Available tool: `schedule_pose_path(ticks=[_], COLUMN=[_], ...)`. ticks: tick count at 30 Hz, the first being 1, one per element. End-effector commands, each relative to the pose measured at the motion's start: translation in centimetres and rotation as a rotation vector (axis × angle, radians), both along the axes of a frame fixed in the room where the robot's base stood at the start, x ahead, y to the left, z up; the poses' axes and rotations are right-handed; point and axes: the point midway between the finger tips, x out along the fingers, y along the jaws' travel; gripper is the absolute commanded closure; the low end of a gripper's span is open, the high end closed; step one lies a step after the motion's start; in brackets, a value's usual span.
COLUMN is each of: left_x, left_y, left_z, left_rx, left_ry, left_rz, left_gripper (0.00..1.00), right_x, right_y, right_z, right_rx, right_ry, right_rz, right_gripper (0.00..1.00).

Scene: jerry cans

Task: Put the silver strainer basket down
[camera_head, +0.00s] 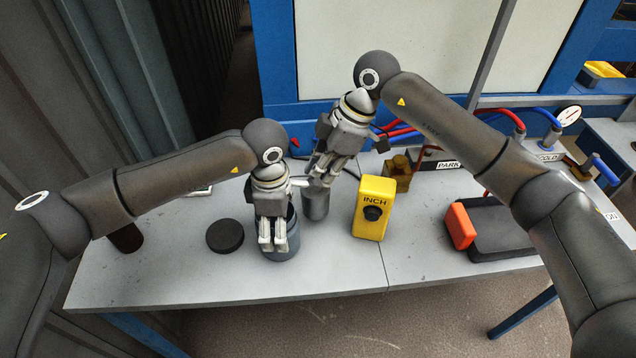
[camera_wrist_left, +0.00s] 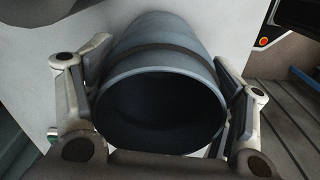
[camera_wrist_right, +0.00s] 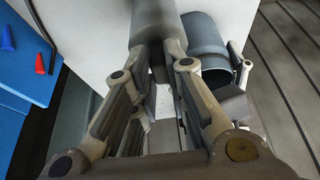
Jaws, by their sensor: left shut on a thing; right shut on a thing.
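The silver strainer basket (camera_head: 316,206) is a slim grey cylinder, upright or nearly so, just right of and behind a blue-grey canister (camera_head: 281,251). My right gripper (camera_head: 322,177) is shut on its upper part. In the right wrist view the basket (camera_wrist_right: 158,22) extends beyond the fingers, beside the canister (camera_wrist_right: 204,44). I cannot tell whether its bottom touches the table. My left gripper (camera_head: 273,240) is shut on the canister, which stands on the table. In the left wrist view the canister's open mouth (camera_wrist_left: 160,112) is dark, with no basket visible inside.
A black disc (camera_head: 225,236) lies left of the canister. A yellow INCH box (camera_head: 370,222) stands close right of the basket, with a brass-coloured fitting (camera_head: 397,172) behind. A black tray (camera_head: 490,230) and orange block (camera_head: 460,226) are further right. The front table strip (camera_head: 200,285) is clear.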

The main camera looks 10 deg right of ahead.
Motion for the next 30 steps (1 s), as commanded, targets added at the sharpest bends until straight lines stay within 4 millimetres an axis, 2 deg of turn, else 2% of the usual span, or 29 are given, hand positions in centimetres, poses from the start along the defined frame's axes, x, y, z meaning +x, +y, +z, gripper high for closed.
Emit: schedule_pose_path(ticks=[9,20,21,25,30], left_x=[0.0,0.0,0.0,0.0,0.0], left_y=[0.0,0.0,0.0,0.0,0.0], left_z=[0.0,0.0,0.0,0.0,0.0], left_rx=[-0.001,-0.001,-0.001,-0.001,-0.001], left_ry=[0.000,0.000,0.000,0.000,0.000], left_rz=[0.000,0.000,0.000,0.000,0.000], left_gripper=[0.44,0.44,0.44,0.44,0.44], right_x=[0.0,0.0,0.0,0.0,0.0], right_y=[0.0,0.0,0.0,0.0,0.0], right_z=[-3.6,-4.1,-4.2,-4.1,-4.1], right_rx=[0.001,0.001,0.001,0.000,0.000], right_ry=[0.001,0.001,0.000,0.001,0.000], right_rz=[-0.001,0.000,0.000,0.000,0.000], right_gripper=[1.00,1.00,0.84,0.67,0.65])
